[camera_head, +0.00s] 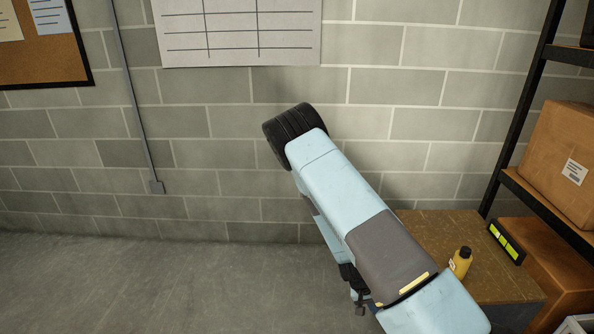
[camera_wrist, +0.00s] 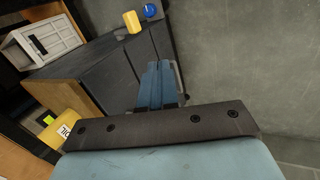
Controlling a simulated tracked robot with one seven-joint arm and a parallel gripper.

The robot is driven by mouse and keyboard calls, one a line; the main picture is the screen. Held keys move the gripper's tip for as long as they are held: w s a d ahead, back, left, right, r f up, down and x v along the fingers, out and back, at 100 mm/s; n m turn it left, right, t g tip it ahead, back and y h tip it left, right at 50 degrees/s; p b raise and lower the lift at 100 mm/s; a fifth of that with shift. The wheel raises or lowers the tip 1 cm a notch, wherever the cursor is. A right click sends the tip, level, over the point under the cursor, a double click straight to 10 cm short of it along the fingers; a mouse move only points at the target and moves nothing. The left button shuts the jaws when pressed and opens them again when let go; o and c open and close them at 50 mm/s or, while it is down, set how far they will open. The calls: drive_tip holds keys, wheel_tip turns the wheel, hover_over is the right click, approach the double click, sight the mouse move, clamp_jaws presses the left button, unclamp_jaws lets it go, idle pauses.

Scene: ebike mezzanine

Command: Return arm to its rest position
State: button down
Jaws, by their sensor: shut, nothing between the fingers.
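My light blue arm (camera_head: 345,195) rises from the lower right of the head view to a black ribbed joint, with another part folded back below it. My gripper shows in the wrist view (camera_wrist: 158,88) with its two blue fingers together, shut and empty. The fingers point toward the side of a dark grey cabinet (camera_wrist: 92,78); I cannot tell how far apart they are. In the head view the gripper end is small and partly hidden beside the arm.
A yellow bottle (camera_head: 461,263) stands on a wooden top (camera_head: 437,222) right of my arm. The floor at left (camera_head: 120,285) is clear before the block wall.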

drive_tip(key=w+a+r+y, duration=0.2)
drive_tip(key=a+r, duration=0.1)
drive_tip(key=r, duration=0.5)
drive_tip(key=w+a+r+y, duration=0.2)
drive_tip(key=a+r, duration=0.2)
drive_tip(key=r, duration=0.5)
wheel_tip(320, 180, up, 18)
drive_tip(key=t+y, duration=0.2)
drive_tip(key=s+d+r+n+t, duration=0.1)
drive_tip(key=s+d+r+t, duration=0.1)
drive_tip(key=s+r, duration=0.8)
drive_tip(key=s+d+r+t+h, duration=0.1)
drive_tip(key=s+d+r+t, duration=0.1)
drive_tip(key=s+r, duration=0.9)
wheel_tip(320, 180, up, 3)
drive_tip(key=shift+s+d+r+n, duration=0.1)
drive_tip(key=shift+s+d+n, duration=0.1)
drive_tip(key=shift+d+n, duration=0.3)
